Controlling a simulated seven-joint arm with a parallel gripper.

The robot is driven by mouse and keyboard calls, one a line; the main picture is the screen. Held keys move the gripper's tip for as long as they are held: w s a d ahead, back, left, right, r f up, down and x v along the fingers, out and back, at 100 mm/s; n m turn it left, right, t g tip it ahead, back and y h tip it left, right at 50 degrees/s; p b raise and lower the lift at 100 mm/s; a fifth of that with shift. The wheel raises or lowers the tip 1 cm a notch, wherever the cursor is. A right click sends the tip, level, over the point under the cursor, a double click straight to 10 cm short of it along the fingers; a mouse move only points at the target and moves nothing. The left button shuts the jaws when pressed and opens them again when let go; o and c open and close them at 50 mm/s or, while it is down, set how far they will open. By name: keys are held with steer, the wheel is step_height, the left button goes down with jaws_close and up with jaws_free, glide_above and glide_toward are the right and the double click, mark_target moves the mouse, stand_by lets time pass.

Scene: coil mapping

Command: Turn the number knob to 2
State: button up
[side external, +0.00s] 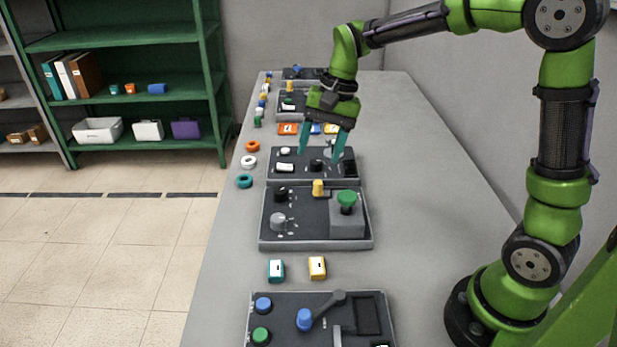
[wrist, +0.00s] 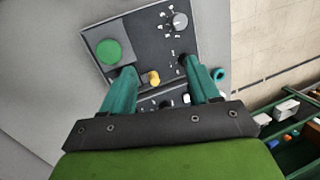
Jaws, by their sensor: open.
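My gripper (side external: 320,160) is open, its teal fingers pointing down over the dark middle panel (side external: 301,175). A small black knob (side external: 316,165) on that panel shows between the fingertips; I cannot tell whether they touch it. The nearer panel (side external: 307,237) carries a grey knob with a pointer (side external: 278,221), a black knob (side external: 281,194) and a yellow knob (side external: 318,187). In the wrist view the grey knob (wrist: 178,22) has marks around it, too small to read. The open gripper (wrist: 158,66) shows there, with the yellow knob (wrist: 153,78) between its fingers. Which knob is the number knob is unclear.
A green mushroom button (side external: 347,199) stands up on a grey box on the nearer panel. Orange, white and teal rings (side external: 245,181) lie along the left table edge. Teal and yellow blocks (side external: 317,267) lie before another panel. The right of the table is clear.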

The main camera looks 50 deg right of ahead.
mark_target(278, 217)
steer(key=w+a+m+g+y, duration=0.2)
steer(key=w+m, duration=0.4)
steer(key=x, duration=0.5)
steer(key=d+x, duration=0.1)
steer(key=x, duration=1)
steer(key=shift+d+f, duration=0.1)
steer(key=shift+f, duration=0.55)
steer(key=c, duration=1)
steer(key=shift+h, duration=0.3)
steer(key=shift+c, duration=0.2)
